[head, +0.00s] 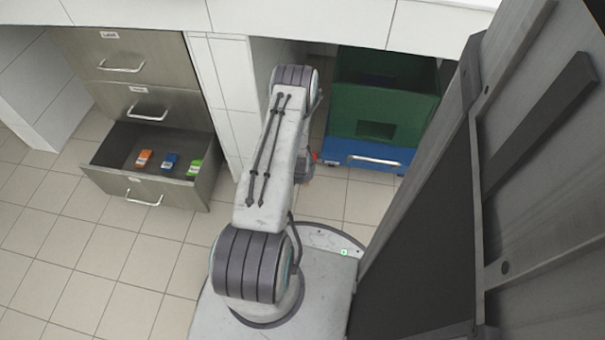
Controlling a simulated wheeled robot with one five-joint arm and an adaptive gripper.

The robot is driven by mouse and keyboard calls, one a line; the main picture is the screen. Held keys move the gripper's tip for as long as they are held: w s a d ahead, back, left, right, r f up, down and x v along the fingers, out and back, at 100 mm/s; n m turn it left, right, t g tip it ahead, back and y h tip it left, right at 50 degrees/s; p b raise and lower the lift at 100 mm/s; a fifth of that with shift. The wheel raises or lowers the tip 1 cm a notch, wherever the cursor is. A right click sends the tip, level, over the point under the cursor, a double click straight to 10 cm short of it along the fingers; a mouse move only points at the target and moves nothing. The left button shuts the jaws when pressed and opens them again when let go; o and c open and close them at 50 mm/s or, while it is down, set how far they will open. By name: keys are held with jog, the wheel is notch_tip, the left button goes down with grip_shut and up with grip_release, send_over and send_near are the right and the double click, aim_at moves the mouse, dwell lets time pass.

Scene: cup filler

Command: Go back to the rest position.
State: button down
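My arm rises from my base, reaches forward to its elbow and folds down behind its own upper link. My gripper cannot be made out; the arm hides that area. A small dark grey part and a bit of red show beside the arm, too little to identify. On the left, the bottom drawer (111,148) of a grey cabinet is pulled open. An orange item (143,158), a blue item (170,161) and a green item (195,168) lie apart in it.
The cabinet's upper drawers (150,108) are shut. A green box-like unit (350,100) with a dark opening stands on a blue drawer (345,152) under the white counter (300,18), right of the arm. The tiled floor (110,250) at the left front is clear.

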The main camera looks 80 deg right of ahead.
jog(key=shift+a+r, duration=0.2)
dwell(0.7)
